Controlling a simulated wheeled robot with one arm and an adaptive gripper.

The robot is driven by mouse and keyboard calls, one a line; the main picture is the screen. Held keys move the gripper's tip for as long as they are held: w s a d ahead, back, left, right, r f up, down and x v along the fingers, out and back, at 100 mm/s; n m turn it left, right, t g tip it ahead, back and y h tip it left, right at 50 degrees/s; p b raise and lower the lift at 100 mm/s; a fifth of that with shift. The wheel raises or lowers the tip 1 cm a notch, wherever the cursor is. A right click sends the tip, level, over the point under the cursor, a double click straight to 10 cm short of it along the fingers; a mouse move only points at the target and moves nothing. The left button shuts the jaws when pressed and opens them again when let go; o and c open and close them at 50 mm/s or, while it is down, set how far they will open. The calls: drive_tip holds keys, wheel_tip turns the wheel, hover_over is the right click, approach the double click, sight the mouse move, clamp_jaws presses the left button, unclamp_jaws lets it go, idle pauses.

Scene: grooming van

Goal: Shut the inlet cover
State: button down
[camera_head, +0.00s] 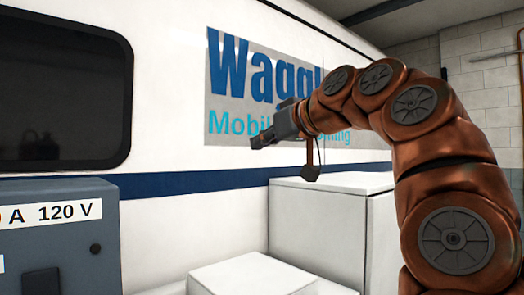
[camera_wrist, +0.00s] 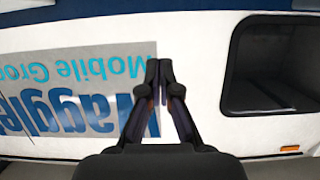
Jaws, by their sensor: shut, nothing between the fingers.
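No inlet cover can be made out in either view. My gripper (camera_head: 258,143) is in front of the white van's side (camera_head: 190,120), before the blue lettering, pointing left. In the wrist view my gripper (camera_wrist: 159,70) shows its two fingers coming together at the tips, shut with nothing between them. The wrist view is upside down and shows the lettered sign (camera_wrist: 75,85) and the van's dark window (camera_wrist: 270,65).
A blue-grey box (camera_head: 60,240) marked "A 120 V" stands at the lower left. White boxes (camera_head: 335,215) stand below my gripper, against the van. A small orange marker (camera_wrist: 290,148) is on the van side. The space before the window looks clear.

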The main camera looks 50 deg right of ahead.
drive_tip(key=shift+r, duration=1.1)
drive_tip(key=shift+r, duration=0.15)
